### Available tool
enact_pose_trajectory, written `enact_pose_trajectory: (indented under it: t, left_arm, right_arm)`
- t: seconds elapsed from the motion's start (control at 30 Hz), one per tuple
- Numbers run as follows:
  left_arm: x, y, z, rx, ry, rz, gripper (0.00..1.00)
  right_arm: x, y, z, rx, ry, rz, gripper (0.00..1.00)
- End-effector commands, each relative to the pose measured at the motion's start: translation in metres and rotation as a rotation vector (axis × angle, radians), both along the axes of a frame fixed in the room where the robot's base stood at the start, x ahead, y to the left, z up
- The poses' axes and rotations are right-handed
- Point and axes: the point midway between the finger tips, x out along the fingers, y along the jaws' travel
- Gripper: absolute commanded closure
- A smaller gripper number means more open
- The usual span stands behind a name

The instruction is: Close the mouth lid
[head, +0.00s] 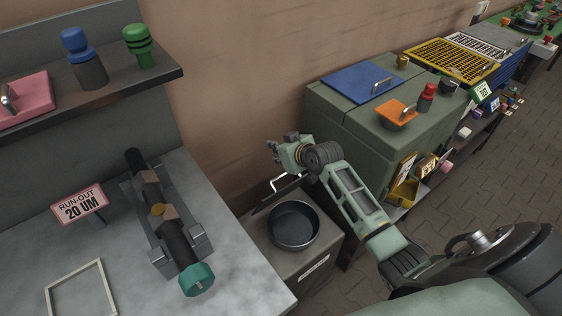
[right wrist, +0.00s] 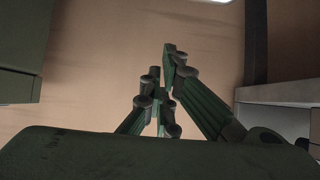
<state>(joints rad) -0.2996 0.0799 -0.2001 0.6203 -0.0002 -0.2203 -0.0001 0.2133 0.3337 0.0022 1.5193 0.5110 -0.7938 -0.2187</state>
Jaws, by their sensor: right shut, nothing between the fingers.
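The round dark mouth (head: 293,226) is open in the top of a low grey-green cabinet between the workbench and the green chest. A thin dark lid (head: 268,201) with a pale bar handle (head: 275,184) stands raised at the mouth's back edge, seen nearly edge-on. My right gripper (head: 276,146) is shut and empty, above and behind the lid near the wall, apart from the lid as far as I can see. Its fingers (right wrist: 166,82) show close together against the wall in the right wrist view. The lid cannot be made out there. My left gripper is not in view.
The workbench (head: 238,255) on the left carries a shaft on a fixture (head: 165,220) and a run-out sign (head: 80,203). The green chest (head: 340,130) stands close to the right of my forearm. A shelf (head: 120,88) with knobs overhangs the bench.

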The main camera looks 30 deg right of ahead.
Motion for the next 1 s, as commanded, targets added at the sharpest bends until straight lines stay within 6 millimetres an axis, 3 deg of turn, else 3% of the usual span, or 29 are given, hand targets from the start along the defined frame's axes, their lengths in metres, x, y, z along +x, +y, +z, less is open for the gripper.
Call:
enact_pose_trajectory:
  t: [0.07, 0.2, 0.33, 1.0]
  left_arm:
    - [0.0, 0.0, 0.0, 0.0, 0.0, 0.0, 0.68]
    - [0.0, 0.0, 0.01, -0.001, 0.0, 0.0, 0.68]
    - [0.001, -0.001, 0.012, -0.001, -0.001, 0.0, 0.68]
    - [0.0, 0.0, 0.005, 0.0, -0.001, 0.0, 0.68]
  right_arm:
    - [0.01, 0.002, -0.007, 0.001, 0.001, 0.0, 1.0]
    - [-0.012, -0.001, -0.019, -0.001, 0.005, 0.0, 1.0]
    - [-0.021, -0.003, -0.026, 0.0, 0.001, 0.0, 1.0]
    - [-0.031, 0.001, -0.034, 0.003, -0.03, 0.001, 1.0]
